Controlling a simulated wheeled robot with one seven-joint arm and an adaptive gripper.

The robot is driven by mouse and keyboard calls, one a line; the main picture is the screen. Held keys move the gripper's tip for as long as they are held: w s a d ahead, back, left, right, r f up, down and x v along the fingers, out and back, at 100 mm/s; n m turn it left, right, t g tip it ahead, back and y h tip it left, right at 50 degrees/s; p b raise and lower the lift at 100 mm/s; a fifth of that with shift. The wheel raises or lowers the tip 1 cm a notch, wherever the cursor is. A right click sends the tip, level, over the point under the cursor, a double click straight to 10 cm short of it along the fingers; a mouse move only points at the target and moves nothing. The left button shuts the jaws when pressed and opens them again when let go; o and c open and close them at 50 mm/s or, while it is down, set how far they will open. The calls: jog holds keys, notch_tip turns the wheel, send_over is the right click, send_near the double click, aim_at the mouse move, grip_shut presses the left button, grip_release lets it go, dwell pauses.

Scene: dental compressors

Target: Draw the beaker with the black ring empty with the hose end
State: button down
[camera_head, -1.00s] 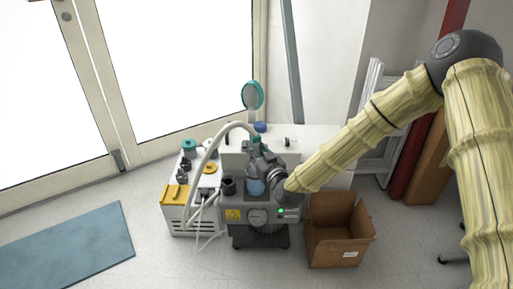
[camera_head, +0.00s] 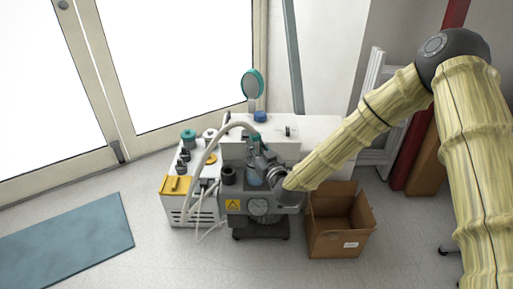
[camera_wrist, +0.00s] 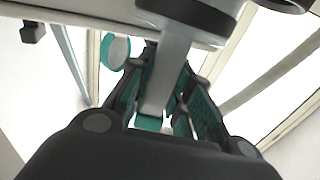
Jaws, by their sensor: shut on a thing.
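My gripper (camera_head: 264,162) is over the front of the grey compressor unit (camera_head: 290,197) in the head view. In the wrist view my gripper (camera_wrist: 168,92) is shut on the pale hose (camera_wrist: 168,70), which runs between its teal-padded fingers. A teal piece (camera_wrist: 148,123) shows at the hose's lower end in that view. In the head view the hose (camera_head: 208,153) arches from the left up to the gripper. A clear vessel with bluish contents (camera_head: 254,181) stands just below and beside the gripper, partly hidden. I cannot make out a black ring on it, nor whether the hose end is inside it.
A dark cup-like part (camera_head: 228,175) stands left of the vessel. A white unit with a yellow part (camera_head: 175,185) is further left. An open cardboard box (camera_head: 338,240) is on the floor at right. A round teal-rimmed mirror (camera_head: 252,84) rises behind. Floor in front is clear.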

jog(key=shift+s+f, duration=0.1)
jog(key=shift+f, duration=0.2)
jog(key=shift+r, duration=0.1)
dwell(1.3)
jog(key=shift+r+p, duration=4.25)
jog(key=shift+r, duration=1.9)
